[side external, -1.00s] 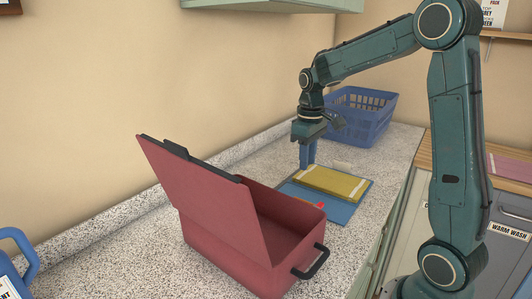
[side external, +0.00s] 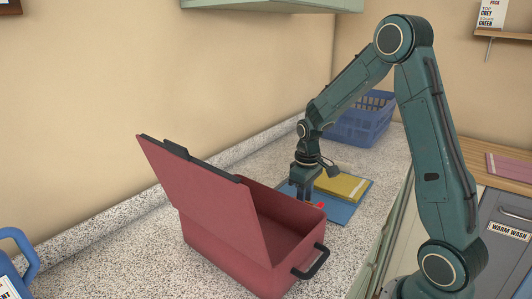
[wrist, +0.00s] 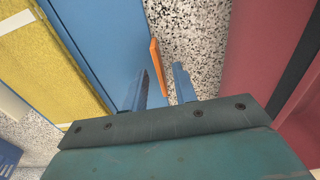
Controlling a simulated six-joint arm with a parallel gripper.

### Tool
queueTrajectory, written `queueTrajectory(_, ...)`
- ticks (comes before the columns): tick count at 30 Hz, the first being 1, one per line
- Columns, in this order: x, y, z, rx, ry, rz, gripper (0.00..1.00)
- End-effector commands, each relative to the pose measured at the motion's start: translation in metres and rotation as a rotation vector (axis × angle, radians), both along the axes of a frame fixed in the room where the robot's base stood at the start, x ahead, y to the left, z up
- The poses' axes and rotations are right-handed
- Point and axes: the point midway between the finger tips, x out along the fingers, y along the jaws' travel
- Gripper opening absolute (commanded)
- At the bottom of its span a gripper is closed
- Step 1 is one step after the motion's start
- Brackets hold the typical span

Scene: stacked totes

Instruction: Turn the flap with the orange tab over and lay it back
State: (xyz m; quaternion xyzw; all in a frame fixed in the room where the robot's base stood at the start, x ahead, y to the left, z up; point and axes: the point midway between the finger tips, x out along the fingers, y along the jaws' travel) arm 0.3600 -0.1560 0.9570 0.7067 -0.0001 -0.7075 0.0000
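A blue flat flap (side external: 343,213) lies on the counter, with a folded yellow cloth (side external: 347,187) lying on it. The orange tab (side external: 320,205) shows at the flap's edge nearest the red tote, and the wrist view shows the tab (wrist: 157,66) sticking out from the blue edge (wrist: 105,40). My gripper (wrist: 161,78) is open, pointing down, with the tab's end between its two fingers in the wrist picture. The side view shows my gripper (side external: 304,197) low beside the tab, partly hidden by the tote. Whether the fingers touch the tab cannot be told.
An open red tote (side external: 225,235) with its lid raised stands close on the near side, its wall (wrist: 255,45) near my right finger. A blue basket (side external: 365,122) stands behind. Speckled counter (wrist: 187,35) shows between flap and tote.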

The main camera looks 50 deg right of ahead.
Motion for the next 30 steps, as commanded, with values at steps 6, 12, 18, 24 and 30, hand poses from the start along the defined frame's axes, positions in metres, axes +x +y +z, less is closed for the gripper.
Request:
queueTrajectory(6, -0.0005, 0.0002, -0.0104, 0.000, 0.001, 0.000, 0.28)
queueTrajectory(12, -0.0004, 0.0002, -0.0109, 0.000, 0.001, 0.000, 0.28)
queueTrajectory(18, -0.0003, 0.0001, -0.0107, 0.000, 0.000, 0.000, 0.03)
queueTrajectory(24, -0.0002, 0.0002, -0.0105, 0.000, 0.000, 0.000, 0.00)
queueTrajectory(30, -0.0001, -0.0003, -0.0097, 0.006, -0.001, 0.000, 0.00)
